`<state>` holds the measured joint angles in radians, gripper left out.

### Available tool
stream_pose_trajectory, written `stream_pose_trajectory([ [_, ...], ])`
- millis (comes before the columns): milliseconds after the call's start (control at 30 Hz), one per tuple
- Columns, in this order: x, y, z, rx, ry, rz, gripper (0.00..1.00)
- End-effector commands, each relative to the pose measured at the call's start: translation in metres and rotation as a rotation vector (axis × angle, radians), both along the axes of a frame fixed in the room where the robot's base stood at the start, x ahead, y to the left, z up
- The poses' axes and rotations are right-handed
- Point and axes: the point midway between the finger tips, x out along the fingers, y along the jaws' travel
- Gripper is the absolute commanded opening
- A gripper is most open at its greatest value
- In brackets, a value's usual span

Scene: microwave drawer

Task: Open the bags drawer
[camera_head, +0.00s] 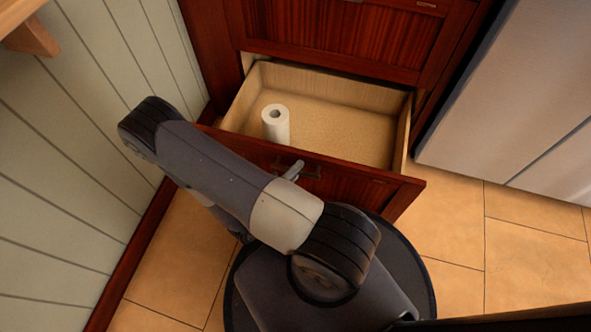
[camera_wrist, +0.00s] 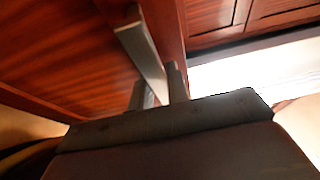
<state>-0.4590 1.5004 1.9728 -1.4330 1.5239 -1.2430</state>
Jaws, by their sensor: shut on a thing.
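A dark red wooden drawer (camera_head: 350,180) is pulled well out from the cabinet and shows its pale inside. A white paper roll (camera_head: 275,124) stands upright in its left part. My gripper (camera_head: 293,171) is at the drawer's front, at the metal handle (camera_head: 313,173). In the wrist view the fingers of my gripper (camera_wrist: 159,88) are shut on the grey handle bar (camera_wrist: 143,50). My arm hides the left part of the drawer front. A small label on the front is too small to read.
A closed drawer front (camera_head: 340,35) is above the open one. A light grey appliance (camera_head: 510,100) stands at the right. A green panelled wall (camera_head: 70,150) is at the left. Tiled floor (camera_head: 460,230) is clear at the right of the drawer.

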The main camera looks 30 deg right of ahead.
Motion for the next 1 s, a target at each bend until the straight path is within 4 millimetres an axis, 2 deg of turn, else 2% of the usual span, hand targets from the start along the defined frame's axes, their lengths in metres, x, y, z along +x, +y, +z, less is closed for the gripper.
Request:
stream_pose_trajectory([
  [33,0.001,0.0,-0.001,0.002,-0.002,0.001,0.17],
  [300,0.0,0.0,0.0,0.001,-0.001,0.001,0.38],
  [667,-0.001,0.005,0.0,0.0,-0.001,0.004,0.38],
  [1000,-0.012,0.043,0.002,0.001,-0.003,0.007,0.38],
])
